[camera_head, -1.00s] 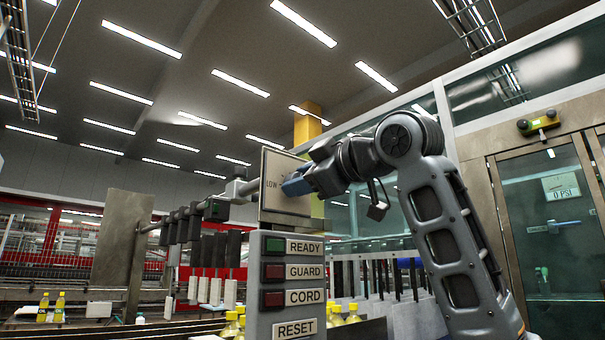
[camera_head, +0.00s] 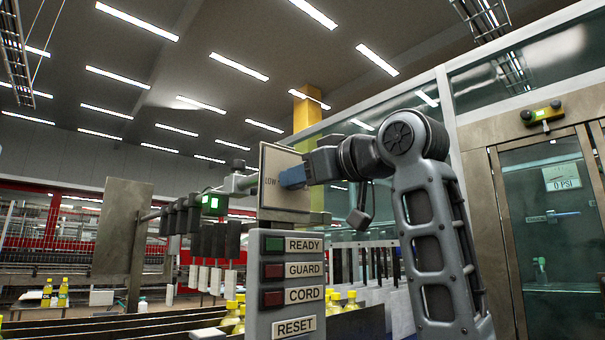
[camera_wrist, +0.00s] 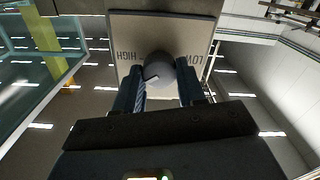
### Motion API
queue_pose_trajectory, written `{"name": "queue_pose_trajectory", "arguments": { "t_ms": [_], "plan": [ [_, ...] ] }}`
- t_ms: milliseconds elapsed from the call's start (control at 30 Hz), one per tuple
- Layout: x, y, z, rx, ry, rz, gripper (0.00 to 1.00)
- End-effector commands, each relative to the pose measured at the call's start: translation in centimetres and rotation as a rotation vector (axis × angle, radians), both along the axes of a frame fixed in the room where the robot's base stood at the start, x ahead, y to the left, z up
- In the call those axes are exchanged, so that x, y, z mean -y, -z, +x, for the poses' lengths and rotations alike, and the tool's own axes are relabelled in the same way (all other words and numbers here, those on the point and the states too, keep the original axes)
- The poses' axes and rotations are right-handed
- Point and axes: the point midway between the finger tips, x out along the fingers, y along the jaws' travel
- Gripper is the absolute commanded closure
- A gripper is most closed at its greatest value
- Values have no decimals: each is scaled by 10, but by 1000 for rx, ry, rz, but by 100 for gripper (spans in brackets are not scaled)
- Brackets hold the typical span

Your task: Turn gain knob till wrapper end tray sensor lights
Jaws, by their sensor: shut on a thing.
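The gain knob (camera_wrist: 159,68) is a round grey knob on a pale plate marked LOW and HIGH (camera_wrist: 190,24), in the wrist view. My gripper (camera_wrist: 161,88) is shut on the knob, with a blue finger on each side of it. In the head view, my blue fingers (camera_head: 290,177) reach the plate (camera_head: 272,200) from the right and hide the knob. A sensor box (camera_head: 211,203) just left of the plate shows a bright green light. I cannot read a label on it.
A grey panel (camera_head: 257,310) with READY, GUARD, CORD and RESET labels stands below the plate. Several dark boxes (camera_head: 180,215) line a rail at left. Yellow-capped bottles (camera_head: 350,300) stand behind the panel. A glass door (camera_head: 565,230) with a 0 PSI gauge is at right.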

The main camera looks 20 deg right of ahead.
Motion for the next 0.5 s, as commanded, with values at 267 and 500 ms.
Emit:
{"name": "queue_pose_trajectory", "arguments": {
  "t_ms": [267, 500],
  "plan": [
    [0, 2, 1, -8, 0, 8, 91],
    [0, 2, 1, -8, 0, 7, 54]
  ]
}}
